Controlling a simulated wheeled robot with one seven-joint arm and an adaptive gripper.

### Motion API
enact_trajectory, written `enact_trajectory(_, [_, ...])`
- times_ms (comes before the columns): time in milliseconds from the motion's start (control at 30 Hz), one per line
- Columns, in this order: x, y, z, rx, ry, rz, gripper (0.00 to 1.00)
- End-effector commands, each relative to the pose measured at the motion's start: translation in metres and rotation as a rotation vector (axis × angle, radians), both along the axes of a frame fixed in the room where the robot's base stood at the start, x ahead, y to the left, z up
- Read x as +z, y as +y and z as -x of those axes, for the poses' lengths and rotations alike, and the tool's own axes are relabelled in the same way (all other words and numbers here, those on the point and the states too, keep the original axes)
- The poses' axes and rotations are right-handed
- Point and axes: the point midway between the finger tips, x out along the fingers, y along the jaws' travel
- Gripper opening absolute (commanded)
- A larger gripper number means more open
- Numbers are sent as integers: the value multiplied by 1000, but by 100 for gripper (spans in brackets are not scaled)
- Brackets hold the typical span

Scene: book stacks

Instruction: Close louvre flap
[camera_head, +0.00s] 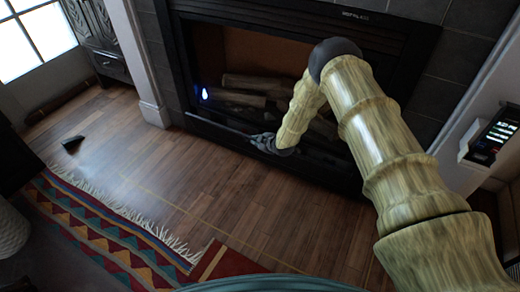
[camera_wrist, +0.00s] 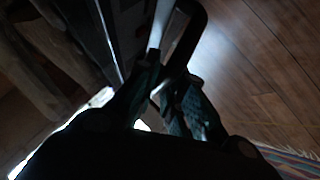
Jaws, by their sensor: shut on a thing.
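The fireplace (camera_head: 300,30) has a dark frame and a low dark strip along its bottom, which I take to be the louvre flap (camera_head: 218,126). My gripper (camera_head: 258,140) is at this strip, low in front of the opening. In the wrist view, my gripper's dark fingers (camera_wrist: 168,92) close around a dark, narrow piece with a looped end (camera_wrist: 193,32), seemingly part of the flap. The wrist view is very dark, and the exact contact and the flap's angle cannot be told. My arm hides the flap's right part in the head view.
Logs (camera_head: 250,82) lie inside the fireplace, with a small blue light at the left. The wooden floor (camera_head: 190,180) in front is mostly clear. A patterned rug (camera_head: 100,225) lies at lower left, with a small dark object (camera_head: 72,142) beyond it.

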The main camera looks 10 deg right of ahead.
Motion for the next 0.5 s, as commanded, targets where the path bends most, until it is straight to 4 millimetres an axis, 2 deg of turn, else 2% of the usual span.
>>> enact_trajectory(200, [9,-3,-20,10,-4,1,0])
enact_trajectory(500, [13,-6,-32,16,-4,1,0])
